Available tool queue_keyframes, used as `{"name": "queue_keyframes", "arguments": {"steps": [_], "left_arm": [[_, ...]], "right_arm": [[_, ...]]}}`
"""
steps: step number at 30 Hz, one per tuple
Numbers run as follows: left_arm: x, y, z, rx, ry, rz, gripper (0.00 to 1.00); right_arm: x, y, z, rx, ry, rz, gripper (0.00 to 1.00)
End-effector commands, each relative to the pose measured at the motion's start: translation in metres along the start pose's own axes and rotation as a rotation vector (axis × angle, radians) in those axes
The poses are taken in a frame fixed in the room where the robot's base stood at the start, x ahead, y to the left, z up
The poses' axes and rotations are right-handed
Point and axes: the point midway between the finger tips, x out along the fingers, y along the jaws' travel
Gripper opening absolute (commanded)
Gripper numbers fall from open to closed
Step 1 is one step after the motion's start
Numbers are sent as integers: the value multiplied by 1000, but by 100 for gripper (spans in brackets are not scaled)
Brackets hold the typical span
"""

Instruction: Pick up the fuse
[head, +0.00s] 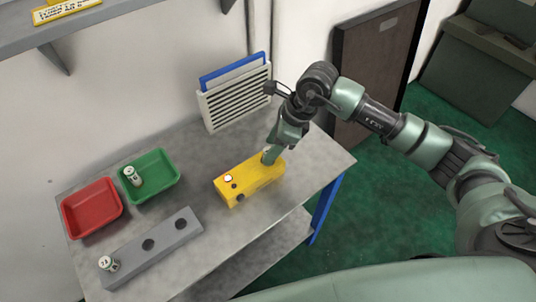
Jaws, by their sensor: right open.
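A pale cylinder with dark marks, which looks like a fuse (132,177), stands in the green tray (168,187). A similar one (108,264) sits at the near-left end of the grey block (170,241), which has two dark open holes. The yellow block (241,193) has a pale round top and dark spots near its left end. My right gripper (269,157) points down at the right end of the yellow block. It is open, and its fingertips are small and partly merge with the block. A small pale spot shows beside the fingers; I cannot tell what it is. My left gripper is out of view.
An empty red tray (92,232) stands left of the green tray on the grey table (215,240). A white slatted rack (238,98) with a blue panel stands at the back. A shelf (58,28) overhangs at upper left. Table around the yellow block is clear.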

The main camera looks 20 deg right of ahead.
Motion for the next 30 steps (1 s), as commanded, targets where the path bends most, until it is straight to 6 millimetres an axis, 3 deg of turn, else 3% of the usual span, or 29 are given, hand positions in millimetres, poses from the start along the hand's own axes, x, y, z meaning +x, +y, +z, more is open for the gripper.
{"name": "queue_keyframes", "arguments": {"steps": [6, 13, 19, 30], "left_arm": [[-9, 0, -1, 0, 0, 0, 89], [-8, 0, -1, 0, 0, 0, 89], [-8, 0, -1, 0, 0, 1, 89], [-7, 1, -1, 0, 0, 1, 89]], "right_arm": [[24, 0, 1, 0, -2, 1, 50], [26, 0, 0, -1, -2, 0, 50], [26, 0, 0, 0, -2, 0, 0], [23, -1, 2, -1, -4, -1, 0]]}}
